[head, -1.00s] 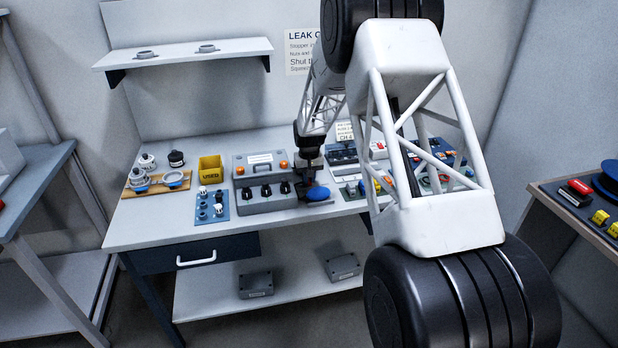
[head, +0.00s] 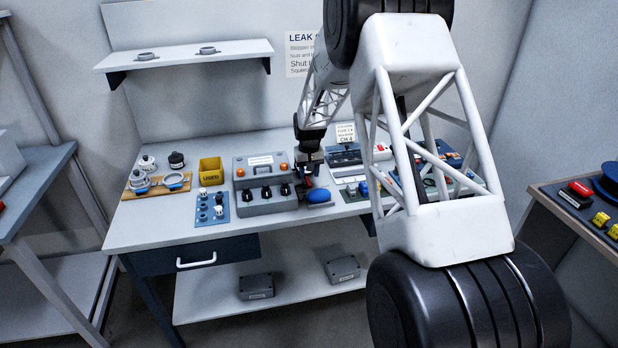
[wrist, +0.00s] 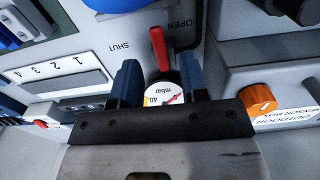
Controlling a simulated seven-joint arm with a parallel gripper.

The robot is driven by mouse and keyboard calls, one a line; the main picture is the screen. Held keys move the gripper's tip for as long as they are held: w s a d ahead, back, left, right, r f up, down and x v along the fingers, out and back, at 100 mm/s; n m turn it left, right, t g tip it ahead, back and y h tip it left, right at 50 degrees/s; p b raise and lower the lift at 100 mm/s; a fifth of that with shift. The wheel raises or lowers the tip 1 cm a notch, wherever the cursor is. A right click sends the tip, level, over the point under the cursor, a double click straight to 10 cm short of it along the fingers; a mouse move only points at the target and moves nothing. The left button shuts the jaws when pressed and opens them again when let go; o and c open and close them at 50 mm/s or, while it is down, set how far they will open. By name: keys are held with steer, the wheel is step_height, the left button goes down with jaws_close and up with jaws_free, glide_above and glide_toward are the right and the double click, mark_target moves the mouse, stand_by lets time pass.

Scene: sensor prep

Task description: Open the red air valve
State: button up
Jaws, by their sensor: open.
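The red air valve (wrist: 158,48) is a thin red lever on a grey panel in the wrist view. It stands between the printed words OPEN, to its right, and SHUT, to its left. My gripper (wrist: 159,62) is open, with one blue-grey finger on each side of the lever's lower part in the picture. Gaps show between fingers and lever, and I cannot tell how deep the fingers reach. In the head view my gripper (head: 308,172) is over the bench beside the blue bulb (head: 319,195), and a bit of red shows below it.
A round mbar gauge (wrist: 163,94) shows between my fingers. A grey box with orange knobs (head: 264,184) stands just left of my gripper in the head view. A yellow USED bin (head: 210,171) and a shelf (head: 185,55) are further left.

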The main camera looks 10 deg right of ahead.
mark_target(309, 182)
steer(key=shift+r, duration=2.35)
steer(key=shift+r, duration=0.1)
steer(key=s+a+r+t, duration=0.1)
steer(key=s+r, duration=0.9)
steer(key=s, duration=0.3)
steer(key=s+a+r, duration=0.2)
steer(key=s+r, duration=0.7)
steer(key=s, duration=0.5)
steer(key=s+a+t, duration=0.1)
steer(key=s, duration=2.9)
steer(key=shift+a+r+t, duration=0.25)
steer(key=shift+r+t, duration=0.05)
steer(key=shift+r, duration=0.1)
